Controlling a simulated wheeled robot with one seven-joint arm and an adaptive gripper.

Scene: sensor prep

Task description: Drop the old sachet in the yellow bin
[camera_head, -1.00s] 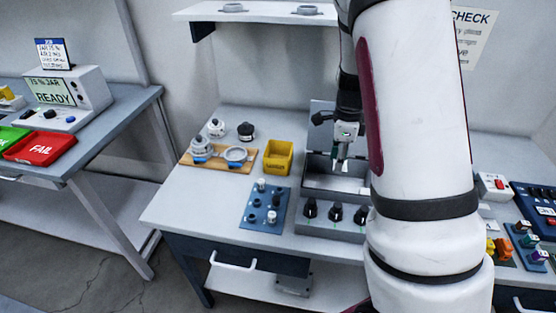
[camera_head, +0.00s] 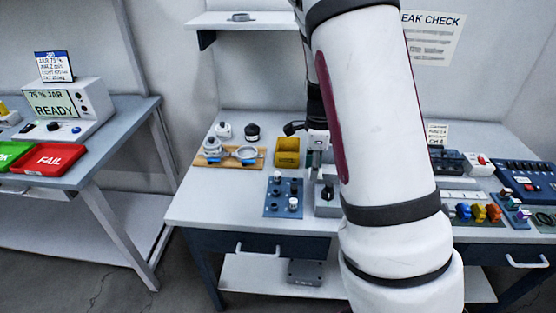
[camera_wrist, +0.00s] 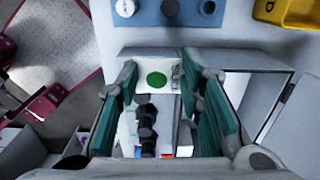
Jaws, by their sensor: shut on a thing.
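The yellow bin (camera_head: 287,158) stands on the bench in the head view, just left of my gripper (camera_head: 316,172). It also shows in the top right corner of the wrist view (camera_wrist: 288,12). In the wrist view my gripper (camera_wrist: 152,92) is shut on a small white sachet with a green dot (camera_wrist: 157,79), held between the fingertips. The sachet is apart from the bin. In the head view it is too small to make out clearly, and my arm hides part of the bench.
A blue plate with knobs (camera_head: 284,198) lies in front of the bin. A wooden board with round parts (camera_head: 228,162) is to its left. A grey box with black knobs (camera_head: 328,205) is partly hidden behind my arm. Coloured parts and a blue panel are at right.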

